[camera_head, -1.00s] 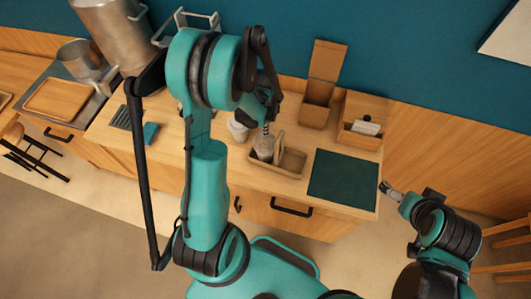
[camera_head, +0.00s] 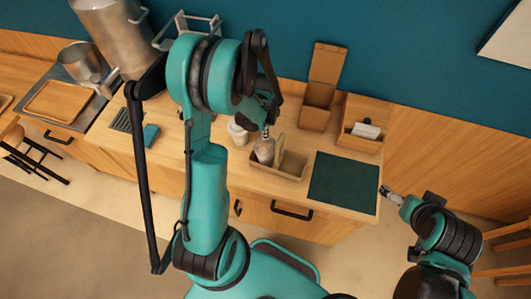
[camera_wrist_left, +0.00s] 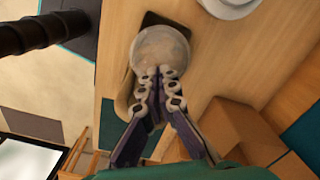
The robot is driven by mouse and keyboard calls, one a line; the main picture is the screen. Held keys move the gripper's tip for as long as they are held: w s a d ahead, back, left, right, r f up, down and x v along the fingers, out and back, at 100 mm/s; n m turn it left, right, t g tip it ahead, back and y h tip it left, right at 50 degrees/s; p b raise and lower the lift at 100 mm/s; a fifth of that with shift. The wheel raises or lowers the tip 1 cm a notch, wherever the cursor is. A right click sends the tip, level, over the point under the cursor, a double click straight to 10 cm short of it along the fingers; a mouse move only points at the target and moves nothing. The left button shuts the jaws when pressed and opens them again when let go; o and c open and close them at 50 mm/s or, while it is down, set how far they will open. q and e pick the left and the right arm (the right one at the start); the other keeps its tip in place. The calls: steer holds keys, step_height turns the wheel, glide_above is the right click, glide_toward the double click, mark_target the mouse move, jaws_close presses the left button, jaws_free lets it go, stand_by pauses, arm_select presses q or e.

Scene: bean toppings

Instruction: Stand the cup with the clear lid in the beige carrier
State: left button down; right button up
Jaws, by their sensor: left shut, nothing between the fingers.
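The cup with the clear lid (camera_head: 264,152) stands at the left end of the beige carrier (camera_head: 291,175), seemingly in its left compartment. How deep it sits cannot be told. In the left wrist view the round, cloudy lid (camera_wrist_left: 160,48) is just beyond my fingertips, and part of the carrier's rim (camera_wrist_left: 122,100) shows beside it. My left gripper (camera_head: 266,131) is shut and empty, right at the top of the cup; whether it touches the lid is unclear. My right gripper (camera_head: 387,191) is off the counter's right end; its jaws are too small to read.
A white cup (camera_head: 238,133) stands left of the carrier. A dark green mat (camera_head: 344,180) lies to its right. Cardboard boxes (camera_head: 318,95) and a wooden holder (camera_head: 360,141) stand behind. A blue block (camera_head: 151,134) lies further left.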

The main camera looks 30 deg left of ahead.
arm_select(q)
steer(key=shift+f+b, duration=1)
steer(key=shift+b, duration=0.05)
steer(key=shift+r, duration=0.15)
stand_by(0.4)
step_height(320, 180, up, 5)
steer(key=p, duration=0.3)
stand_by(0.4)
